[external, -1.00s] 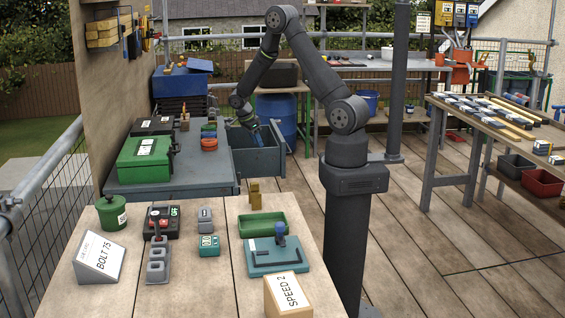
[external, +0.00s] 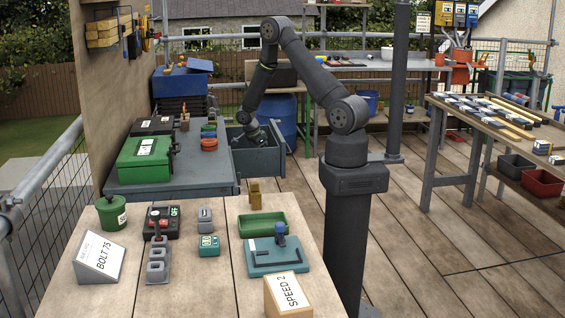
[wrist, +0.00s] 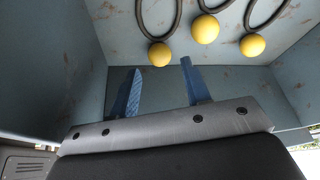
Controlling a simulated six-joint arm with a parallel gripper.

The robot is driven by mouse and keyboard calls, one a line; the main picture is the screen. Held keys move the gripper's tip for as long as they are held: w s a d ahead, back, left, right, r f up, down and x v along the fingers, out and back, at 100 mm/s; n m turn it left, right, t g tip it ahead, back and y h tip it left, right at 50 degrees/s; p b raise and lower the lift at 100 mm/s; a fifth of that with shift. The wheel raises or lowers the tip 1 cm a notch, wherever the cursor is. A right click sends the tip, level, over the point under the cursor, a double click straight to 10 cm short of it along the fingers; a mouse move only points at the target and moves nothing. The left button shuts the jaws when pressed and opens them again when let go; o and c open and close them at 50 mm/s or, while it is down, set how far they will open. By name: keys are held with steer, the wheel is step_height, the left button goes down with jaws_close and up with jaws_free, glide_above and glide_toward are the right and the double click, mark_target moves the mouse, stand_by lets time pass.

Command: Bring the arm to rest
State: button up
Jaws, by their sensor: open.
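My gripper (wrist: 160,90) shows in the wrist view with its two blue fingers apart and nothing between them. In the external view my gripper (external: 256,138) is low at the open grey-blue drawer (external: 262,162), and its fingertips are hidden behind the drawer front. The wrist view shows grey-blue drawer walls (wrist: 50,70) around the fingers. Several yellow balls with dark loops, one of them a yellow ball (wrist: 205,29), lie in the drawer beyond the fingertips, apart from them.
The grey-blue cabinet top (external: 190,192) holds a green case (external: 146,160) to the left of the drawer. The front bench holds a green tray (external: 263,223), a teal plate (external: 272,258) and a "SPEED 2" block (external: 289,294). A blue barrel (external: 277,117) stands behind the drawer.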

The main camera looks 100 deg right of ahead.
steer(key=x, duration=0.3)
steer(key=shift+s+f, duration=0.1)
steer(key=shift+f, duration=0.25)
steer(key=shift+r, duration=1.55)
